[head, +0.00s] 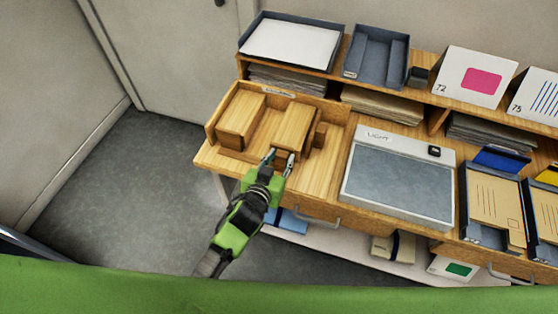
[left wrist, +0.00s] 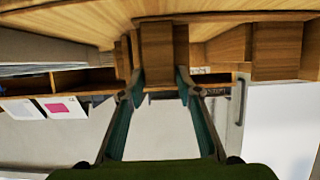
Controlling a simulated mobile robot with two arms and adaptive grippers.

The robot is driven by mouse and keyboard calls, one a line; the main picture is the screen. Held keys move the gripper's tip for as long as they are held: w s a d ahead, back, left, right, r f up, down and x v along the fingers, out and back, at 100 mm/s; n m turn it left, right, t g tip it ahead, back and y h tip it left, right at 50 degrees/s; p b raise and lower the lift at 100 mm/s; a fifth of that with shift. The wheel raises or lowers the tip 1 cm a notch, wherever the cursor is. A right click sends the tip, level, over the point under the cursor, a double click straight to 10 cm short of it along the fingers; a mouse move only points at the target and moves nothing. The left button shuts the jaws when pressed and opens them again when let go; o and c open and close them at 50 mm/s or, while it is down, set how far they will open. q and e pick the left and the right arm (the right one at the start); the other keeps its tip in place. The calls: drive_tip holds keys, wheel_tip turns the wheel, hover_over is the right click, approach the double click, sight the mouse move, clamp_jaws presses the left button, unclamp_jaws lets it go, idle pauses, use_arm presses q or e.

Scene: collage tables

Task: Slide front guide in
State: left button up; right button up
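A wooden jig tray (head: 216,112) sits at the left end of the table, with wooden blocks in it. A larger block (head: 240,114) is on its left side. A sloping wooden block (head: 290,124) is in the middle, with a small wooden piece (head: 319,134) at its right. I cannot tell for sure which is the front guide. My left gripper (head: 280,157) is at the near end of the middle block, fingers apart. In the left wrist view a wooden block (left wrist: 158,45) lies between or just beyond the fingertips (left wrist: 160,78); contact is unclear. My right gripper is not in view.
A light pad (head: 398,185) lies right of the jig, with filled trays (head: 492,205) beyond it. A raised shelf behind holds a paper tray (head: 292,42), a grey tray (head: 376,58) and cards (head: 470,76). Floor at the left is clear.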

use_arm(q)
drive_tip(key=shift+o, duration=0.5)
drive_tip(key=shift+w, duration=0.15)
drive_tip(key=v, duration=1.2)
drive_tip(key=s+a+f+g+y, duration=0.1)
drive_tip(key=s+a+f+g, duration=0.2)
drive_tip(key=f, duration=0.7)
drive_tip(key=s+a+f+g, duration=0.15)
drive_tip(key=s+f, duration=0.25)
drive_tip(key=f, duration=0.6)
drive_tip(key=s+a+f+g+y, duration=0.1)
drive_tip(key=s+a+f+g, duration=0.2)
drive_tip(key=f, duration=0.7)
drive_tip(key=s+a+f+g, duration=0.1)
drive_tip(key=s+a+f, duration=0.2)
drive_tip(key=s, duration=0.6)
drive_tip(key=s+a+f+g+y, duration=0.1)
drive_tip(key=s+a+f, duration=0.3)
drive_tip(key=s+f, duration=0.4)
drive_tip(key=s+a+f+g, duration=0.2)
drive_tip(key=s+f, duration=0.3)
drive_tip(key=s, duration=0.4)
drive_tip(key=shift+s+a+f+n+y+b, duration=0.3)
drive_tip(key=shift+s+a+f+n+y, duration=0.1)
drive_tip(key=shift+a, duration=0.3)
